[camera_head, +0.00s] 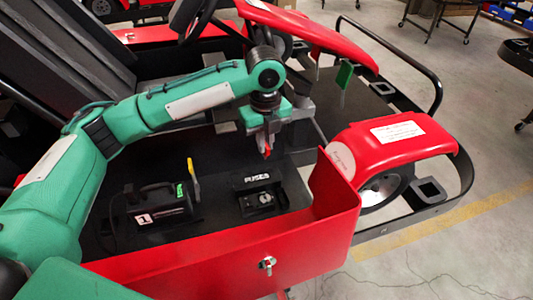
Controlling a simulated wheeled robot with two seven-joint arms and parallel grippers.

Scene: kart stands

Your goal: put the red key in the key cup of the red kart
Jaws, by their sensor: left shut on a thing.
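My left gripper (272,128) hangs over the open bay of the red kart (225,262), its fingers pointing down. It is shut on a small red thing that looks like the red key (265,147), with its lower end pointing down. The fingers hide much of it. It is held in the air, above and behind the black fuse box. I cannot tell for sure which part is the key cup. A black square holder (429,190) sits on the kart's frame at the right, and a similar one (382,88) sits farther back. My right gripper is not in view.
A black fuse box (258,190) and a black device labelled 1 (155,205), with a yellow handle (194,178) beside it, stand on the bay floor. The red front wall carries a silver latch (267,263). A red fender (400,143) rises at the right.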

